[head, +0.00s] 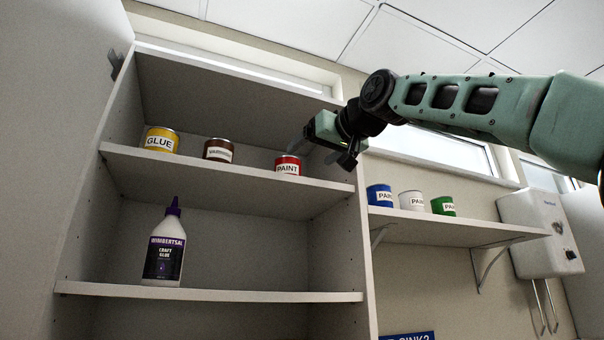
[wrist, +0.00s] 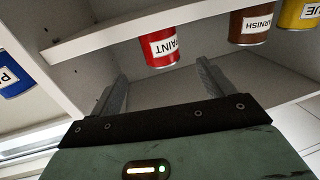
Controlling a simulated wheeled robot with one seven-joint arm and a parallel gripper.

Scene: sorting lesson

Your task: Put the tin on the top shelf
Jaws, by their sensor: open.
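A red tin labelled PAINT (head: 288,165) stands upright at the right end of the cupboard's upper shelf (head: 225,170). The red tin (wrist: 162,48) also shows in the wrist view, just beyond the fingertips and between their lines. My gripper (head: 322,148) is open and empty, to the right of and slightly above the red tin. Its two fingers show apart in the wrist view (wrist: 163,74), with a gap between them and the tin. No finger visibly touches it.
A yellow GLUE tin (head: 161,140) and a brown varnish tin (head: 218,150) stand left of the red one. A glue bottle (head: 164,250) stands on the shelf below. Blue (head: 379,196), white (head: 411,200) and green (head: 443,205) tins stand on a wall shelf (head: 450,230) at right.

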